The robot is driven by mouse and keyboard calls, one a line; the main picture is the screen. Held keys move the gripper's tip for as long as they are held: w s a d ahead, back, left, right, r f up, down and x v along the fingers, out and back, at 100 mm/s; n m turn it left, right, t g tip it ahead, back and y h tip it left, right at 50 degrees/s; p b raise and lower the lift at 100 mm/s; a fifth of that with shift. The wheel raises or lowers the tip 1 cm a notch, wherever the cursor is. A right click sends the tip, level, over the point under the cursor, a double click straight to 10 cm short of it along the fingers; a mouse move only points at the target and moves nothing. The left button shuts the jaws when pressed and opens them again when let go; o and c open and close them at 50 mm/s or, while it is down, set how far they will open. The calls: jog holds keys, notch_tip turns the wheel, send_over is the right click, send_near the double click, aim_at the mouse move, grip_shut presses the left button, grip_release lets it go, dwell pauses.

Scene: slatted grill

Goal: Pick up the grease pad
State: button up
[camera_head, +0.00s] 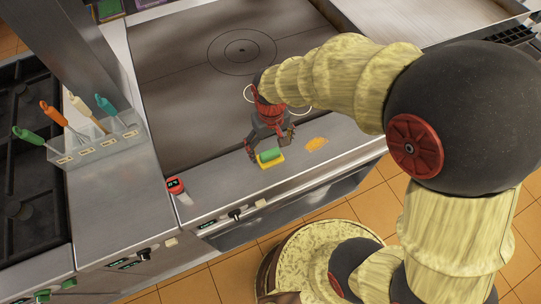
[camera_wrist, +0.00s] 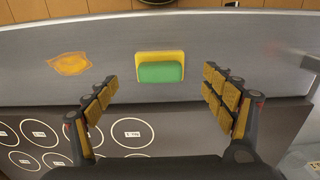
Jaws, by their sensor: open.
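The grease pad (camera_head: 270,158) is a yellow pad with a green block on top. It lies on the steel ledge at the front of the grill. In the wrist view the pad (camera_wrist: 160,68) sits centred, just beyond and between the fingertips. My gripper (camera_head: 270,143) is open and empty, pointing down at the pad from its grill side. In the wrist view my gripper (camera_wrist: 160,79) has its two padded fingers spread wider than the pad. I cannot tell the exact height of the fingertips above the ledge.
An orange patch (camera_head: 316,143) lies on the ledge right of the pad. A red-topped device (camera_head: 175,186) stands at the ledge's left. A clear holder (camera_head: 97,147) with several coloured-handled utensils is further left. The dark griddle (camera_head: 190,75) behind is mostly clear.

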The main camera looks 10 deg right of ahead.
aim_at(270, 153)
jog(key=f, duration=0.2)
jog(key=f+b, duration=0.1)
jog(key=f, duration=0.4)
jog(key=shift+w+a+b, duration=0.1)
jog(key=shift+w+b, duration=0.25)
jog(key=shift+b, duration=0.05)
jog(key=shift+c, duration=0.6)
jog(key=c, duration=1.1)
jog(key=shift+c, duration=0.2)
